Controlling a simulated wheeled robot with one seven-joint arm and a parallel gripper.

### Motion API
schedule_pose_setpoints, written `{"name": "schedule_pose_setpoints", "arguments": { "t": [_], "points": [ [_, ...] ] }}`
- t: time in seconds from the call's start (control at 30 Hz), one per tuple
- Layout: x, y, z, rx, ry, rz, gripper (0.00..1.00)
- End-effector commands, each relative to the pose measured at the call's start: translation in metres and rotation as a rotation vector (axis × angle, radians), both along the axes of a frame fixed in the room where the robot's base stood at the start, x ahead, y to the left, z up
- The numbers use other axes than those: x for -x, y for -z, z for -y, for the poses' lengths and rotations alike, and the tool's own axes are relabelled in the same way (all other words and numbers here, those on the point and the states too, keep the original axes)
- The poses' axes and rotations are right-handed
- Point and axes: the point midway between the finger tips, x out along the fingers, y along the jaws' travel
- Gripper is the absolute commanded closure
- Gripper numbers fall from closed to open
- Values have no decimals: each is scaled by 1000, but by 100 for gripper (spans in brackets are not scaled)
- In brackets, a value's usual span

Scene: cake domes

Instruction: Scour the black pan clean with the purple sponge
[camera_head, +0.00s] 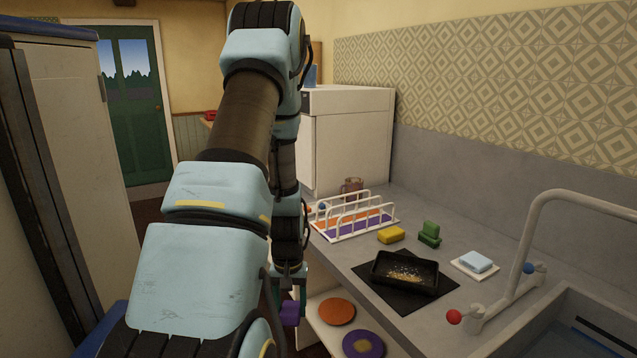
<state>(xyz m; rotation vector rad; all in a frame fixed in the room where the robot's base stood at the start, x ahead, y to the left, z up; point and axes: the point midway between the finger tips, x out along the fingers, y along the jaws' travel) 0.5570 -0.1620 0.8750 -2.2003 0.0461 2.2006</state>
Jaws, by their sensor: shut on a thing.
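The black pan (386,280) sits on a dark mat (393,296) on the counter. It is a rectangular pan with yellowish crumbs scattered over its inside bottom. My gripper (289,299) hangs low in front of the counter's left part, left of the pan and apart from it. It is shut on the purple sponge (288,315), which shows as a small purple block at the fingers. My arm fills much of the picture's left and middle. The fingertips are small and partly hidden.
On the counter are a white rack (340,236), a yellow sponge (390,235), green blocks (429,236) and a pale blue block (475,261) on a white dish. The tap (519,250) and sink (590,318) are right. Below the counter lie an orange plate (336,312) and a purple plate (355,347).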

Motion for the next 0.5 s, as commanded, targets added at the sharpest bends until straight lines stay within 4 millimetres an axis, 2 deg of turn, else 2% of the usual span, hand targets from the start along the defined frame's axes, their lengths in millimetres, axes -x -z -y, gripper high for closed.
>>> {"name": "schedule_pose_setpoints", "arguments": {
  "t": [0.03,0.17,0.37,0.5],
  "points": [
    [-2,8,-14,0,-22,-2,100],
    [-8,21,-36,1,-49,0,100],
    [-7,41,-33,0,-42,1,100],
    [-7,45,-32,0,-42,1,100]
  ]
}}
